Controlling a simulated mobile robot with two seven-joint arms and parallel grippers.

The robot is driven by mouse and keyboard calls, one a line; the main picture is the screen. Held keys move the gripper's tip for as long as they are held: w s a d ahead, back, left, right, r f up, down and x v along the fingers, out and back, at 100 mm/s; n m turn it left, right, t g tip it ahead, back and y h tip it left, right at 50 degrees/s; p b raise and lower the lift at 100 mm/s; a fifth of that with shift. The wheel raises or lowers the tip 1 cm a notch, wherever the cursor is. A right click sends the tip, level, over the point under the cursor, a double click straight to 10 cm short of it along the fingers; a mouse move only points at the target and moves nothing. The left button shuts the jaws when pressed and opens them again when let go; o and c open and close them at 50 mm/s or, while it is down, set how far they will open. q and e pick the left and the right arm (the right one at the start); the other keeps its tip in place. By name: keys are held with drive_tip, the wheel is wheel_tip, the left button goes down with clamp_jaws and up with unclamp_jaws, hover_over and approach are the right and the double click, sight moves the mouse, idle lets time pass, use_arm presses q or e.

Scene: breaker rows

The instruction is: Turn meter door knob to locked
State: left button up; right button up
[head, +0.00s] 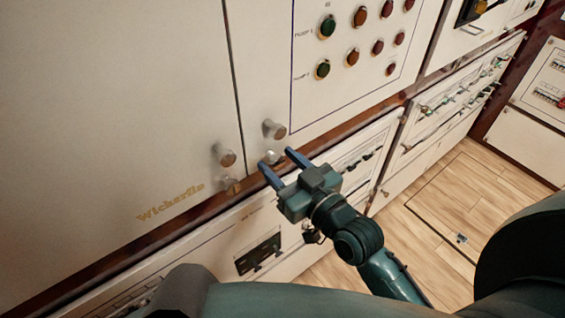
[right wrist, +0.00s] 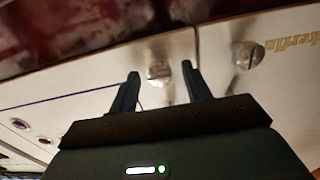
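Two round metal knobs stand on either side of a vertical seam between white panels: one right of it (head: 275,128) and one left of it (head: 226,155). Shiny rounded shapes show just below both. I cannot tell which is the meter door knob or its locked mark. My right gripper (head: 279,162) is open, its two blue fingers pointing at the panel just below the right knob. In the right wrist view a knob (right wrist: 158,74) shows between the spread fingertips (right wrist: 160,74), with gaps beside it. The other knob (right wrist: 246,54) is farther right there. My left gripper is out of view.
The left panel carries gold lettering (head: 170,203). The right panel has green and red indicator lights (head: 327,27). A reddish-brown ledge (head: 120,246) runs below the panels, with lower breaker panels (head: 440,105) beneath.

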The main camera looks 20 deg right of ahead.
drive_tip(key=c, duration=1)
drive_tip(key=shift+o, duration=0.2)
